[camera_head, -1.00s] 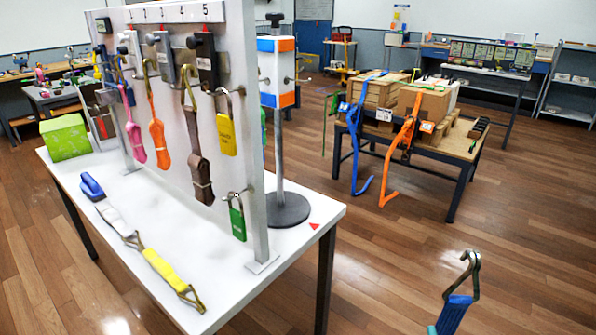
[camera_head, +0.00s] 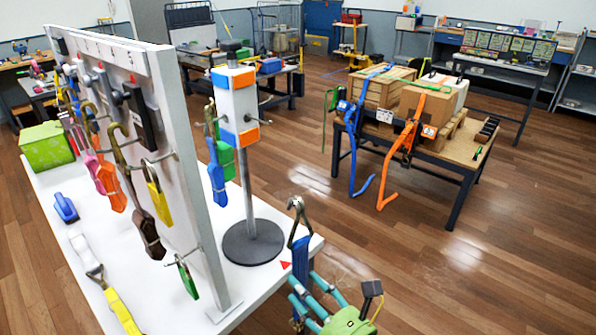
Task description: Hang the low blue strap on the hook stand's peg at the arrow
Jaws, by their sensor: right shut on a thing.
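My right gripper (camera_head: 306,297), with teal fingers and a green body, is at the bottom centre, shut on a blue strap (camera_head: 301,256). The strap's metal hook (camera_head: 297,212) points up above the fingers. The hook stand (camera_head: 247,200) has a round dark base and a white head with orange and blue bands. The held hook is right of its post in the picture and looks apart from it. A red arrow (camera_head: 285,265) lies on the white table near the base. A blue strap (camera_head: 217,178) and a green one hang at the stand's left side. My left gripper is out of view.
A white strap wall (camera_head: 190,190) stands left of the stand, with hanging straps and padlocks (camera_head: 157,197). A yellow and white strap (camera_head: 100,280) lies on the white table (camera_head: 95,225). A table with strapped crates (camera_head: 425,105) stands behind. The floor between is clear.

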